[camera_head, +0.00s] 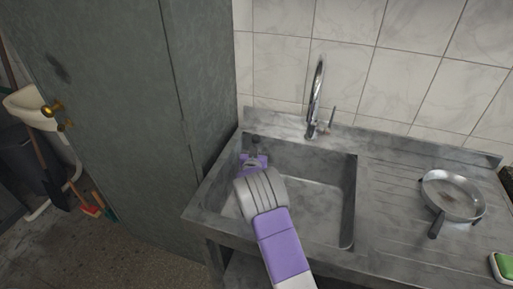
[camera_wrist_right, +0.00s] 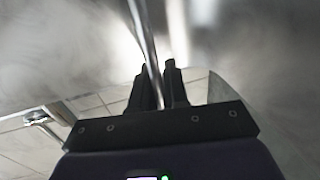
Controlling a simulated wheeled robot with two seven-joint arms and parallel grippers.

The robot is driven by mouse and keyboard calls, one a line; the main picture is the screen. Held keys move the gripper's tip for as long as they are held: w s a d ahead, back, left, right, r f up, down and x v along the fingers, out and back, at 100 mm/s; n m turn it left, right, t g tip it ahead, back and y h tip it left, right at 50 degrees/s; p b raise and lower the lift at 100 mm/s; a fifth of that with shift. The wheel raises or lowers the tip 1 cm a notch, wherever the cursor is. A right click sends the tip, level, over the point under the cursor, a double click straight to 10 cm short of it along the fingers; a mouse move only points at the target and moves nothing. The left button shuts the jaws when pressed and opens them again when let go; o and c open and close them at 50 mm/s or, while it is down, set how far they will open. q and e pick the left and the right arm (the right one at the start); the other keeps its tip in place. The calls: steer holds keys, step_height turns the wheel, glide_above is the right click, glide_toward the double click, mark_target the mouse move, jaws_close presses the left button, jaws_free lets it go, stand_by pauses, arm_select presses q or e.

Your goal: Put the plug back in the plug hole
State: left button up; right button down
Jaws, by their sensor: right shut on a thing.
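The steel sink (camera_head: 327,240) is set in the counter, with its basin open. My right arm comes in from the bottom and reaches down into the basin. My right gripper (camera_head: 255,146) is at the sink's back left corner, small and mostly behind its own wrist. In the right wrist view its dark fingers (camera_wrist_right: 162,88) are closed around a thin shiny metal rod (camera_wrist_right: 146,45). I cannot tell whether this rod belongs to the plug. The plug and the plug hole are not clearly visible. My left gripper is out of view.
A chrome tap (camera_head: 315,92) stands behind the basin, right of my gripper. A metal pan (camera_head: 455,193) rests on the ribbed drainboard, and a green sponge (camera_head: 504,265) lies at the right edge. A tall grey cabinet (camera_head: 125,110) stands close on the left.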

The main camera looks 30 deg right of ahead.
steer(key=shift+r, duration=0.1)
steer(key=shift+f, duration=0.2)
steer(key=c, duration=1.1)
jaws_free()
steer(key=shift+r, duration=0.1)
steer(key=shift+r, duration=0.25)
steer(key=p+v, duration=0.1)
steer(key=v, duration=0.6)
steer(key=shift+s+a+f, duration=0.15)
steer(key=shift+s+a, duration=0.05)
steer(key=shift+p, duration=0.3)
